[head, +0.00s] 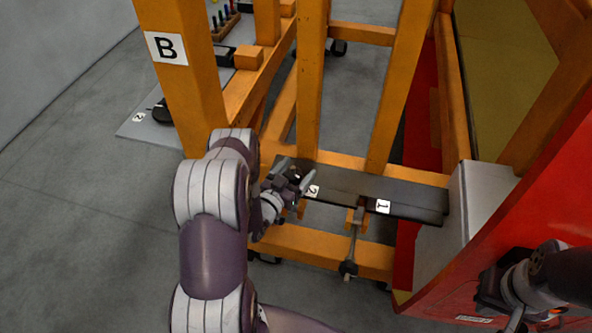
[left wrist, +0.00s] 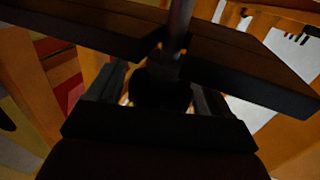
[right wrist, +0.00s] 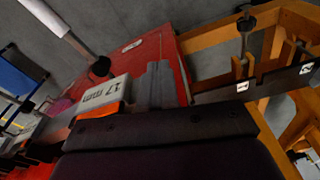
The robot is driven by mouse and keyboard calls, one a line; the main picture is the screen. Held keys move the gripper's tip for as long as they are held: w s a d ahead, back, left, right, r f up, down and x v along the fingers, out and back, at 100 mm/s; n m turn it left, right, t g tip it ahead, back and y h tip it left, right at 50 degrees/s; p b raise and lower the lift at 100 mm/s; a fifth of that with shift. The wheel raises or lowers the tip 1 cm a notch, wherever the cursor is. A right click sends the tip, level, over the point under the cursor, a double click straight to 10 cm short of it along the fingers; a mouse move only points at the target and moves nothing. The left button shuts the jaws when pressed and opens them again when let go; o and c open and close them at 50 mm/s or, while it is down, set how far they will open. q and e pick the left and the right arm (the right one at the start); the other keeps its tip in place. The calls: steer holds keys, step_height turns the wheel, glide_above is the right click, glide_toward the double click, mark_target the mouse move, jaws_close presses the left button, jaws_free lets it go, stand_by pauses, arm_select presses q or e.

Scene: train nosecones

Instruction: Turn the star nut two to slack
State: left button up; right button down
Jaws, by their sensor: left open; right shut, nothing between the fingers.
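Star nut two (left wrist: 160,88) is a dark round knob on a rod in the left wrist view, very dim. My left gripper (head: 305,184) is open beside the plate marked 2 (head: 313,191), and its fingers (left wrist: 158,95) stand on either side of the knob. Whether they touch it I cannot tell. In the head view the gripper hides this nut. My right gripper (head: 514,318) is shut and empty at the lower right, beside the red nosecone; its grey fingers (right wrist: 155,84) show in the right wrist view.
Another star nut (head: 348,268) hangs on a rod near the plate marked 1 (head: 383,206). A dark clamp bar (head: 350,190) crosses the orange frame (head: 310,90). The red nosecone (head: 480,270) fills the right. A white block marked 17 mm (right wrist: 100,97) is near my right gripper. Floor at left is clear.

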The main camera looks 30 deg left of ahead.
arm_select(q)
steer(key=shift+w, duration=0.1)
steer(key=c, duration=1)
steer(key=shift+f+y, duration=0.1)
steer(key=shift+y, duration=0.2)
steer(key=n+y+b, duration=0.1)
steer(key=n+y, duration=0.2)
steer(key=y, duration=0.1)
steer(key=shift+a+y, duration=0.15)
steer(key=shift+y, duration=0.15)
steer(key=shift+a+n+g+y+b, duration=0.2)
steer(key=shift+n+g+y+b, duration=0.55)
steer(key=shift+n+y, duration=0.85)
steer(key=shift+a+g+y, duration=0.1)
steer(key=shift+g+y, duration=0.15)
steer(key=shift+y, duration=0.25)
steer(key=o, duration=1)
